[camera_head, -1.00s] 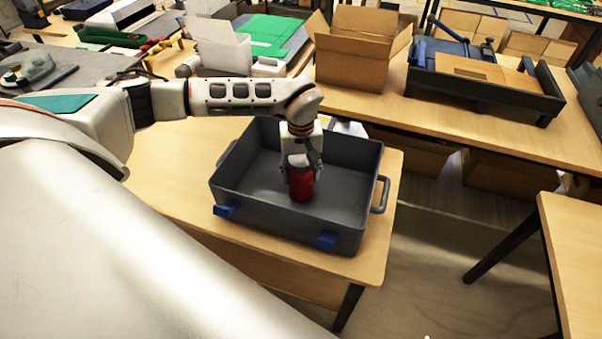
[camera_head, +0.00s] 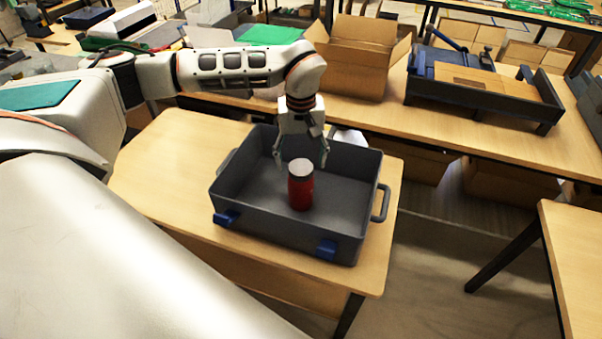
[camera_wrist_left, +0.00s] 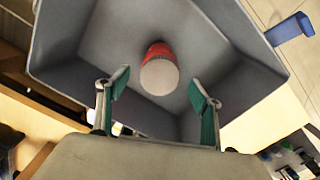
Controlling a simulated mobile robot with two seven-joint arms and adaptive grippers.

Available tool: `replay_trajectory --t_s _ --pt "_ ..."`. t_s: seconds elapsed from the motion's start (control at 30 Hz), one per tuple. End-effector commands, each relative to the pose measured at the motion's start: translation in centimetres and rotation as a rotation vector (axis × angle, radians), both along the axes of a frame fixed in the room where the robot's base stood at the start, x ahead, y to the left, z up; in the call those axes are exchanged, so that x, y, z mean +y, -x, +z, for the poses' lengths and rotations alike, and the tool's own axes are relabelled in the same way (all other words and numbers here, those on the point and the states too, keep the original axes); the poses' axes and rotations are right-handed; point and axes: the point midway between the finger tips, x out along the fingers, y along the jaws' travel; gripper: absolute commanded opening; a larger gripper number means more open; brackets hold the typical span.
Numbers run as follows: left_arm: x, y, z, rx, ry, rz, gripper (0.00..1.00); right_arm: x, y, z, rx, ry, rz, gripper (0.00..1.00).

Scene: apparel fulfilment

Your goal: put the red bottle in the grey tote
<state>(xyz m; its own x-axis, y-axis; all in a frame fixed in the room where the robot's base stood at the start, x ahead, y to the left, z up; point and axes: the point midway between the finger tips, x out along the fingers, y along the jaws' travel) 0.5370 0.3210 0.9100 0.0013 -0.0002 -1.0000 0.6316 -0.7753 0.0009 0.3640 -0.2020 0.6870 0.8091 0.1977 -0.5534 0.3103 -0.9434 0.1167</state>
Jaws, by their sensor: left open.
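The red bottle (camera_head: 300,190) with a pale lid stands upright inside the grey tote (camera_head: 283,239) in the head view. In the left wrist view the bottle (camera_wrist_left: 159,72) shows lid-on, beyond the fingertips, with the tote's walls (camera_wrist_left: 75,35) around it. My left gripper (camera_head: 301,160) is open and empty, above and just behind the bottle, with its fingers apart from it. The green-padded fingers (camera_wrist_left: 160,90) are spread wide in the left wrist view. My right gripper is not in view.
The tote stands on a small wooden table (camera_head: 160,165). Behind is a long bench with an open cardboard box (camera_head: 350,65) and a dark tray (camera_head: 485,90). Another wooden table (camera_head: 575,250) stands at the right, with floor between.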

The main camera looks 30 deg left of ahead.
Motion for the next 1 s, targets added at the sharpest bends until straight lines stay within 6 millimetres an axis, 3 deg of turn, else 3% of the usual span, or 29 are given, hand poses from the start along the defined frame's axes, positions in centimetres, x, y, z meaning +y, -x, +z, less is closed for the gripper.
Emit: replay_trajectory --t_s 0.1,0.3,1.0 --pt "0.0 0.0 1.8 -0.001 -0.001 0.000 0.66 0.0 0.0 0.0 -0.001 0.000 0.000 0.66" --pt "0.0 0.0 3.0 0.001 -0.001 0.000 0.66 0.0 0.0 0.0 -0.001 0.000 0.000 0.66" --pt "0.0 0.1 3.1 0.001 0.000 0.000 0.66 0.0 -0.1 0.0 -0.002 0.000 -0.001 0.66"
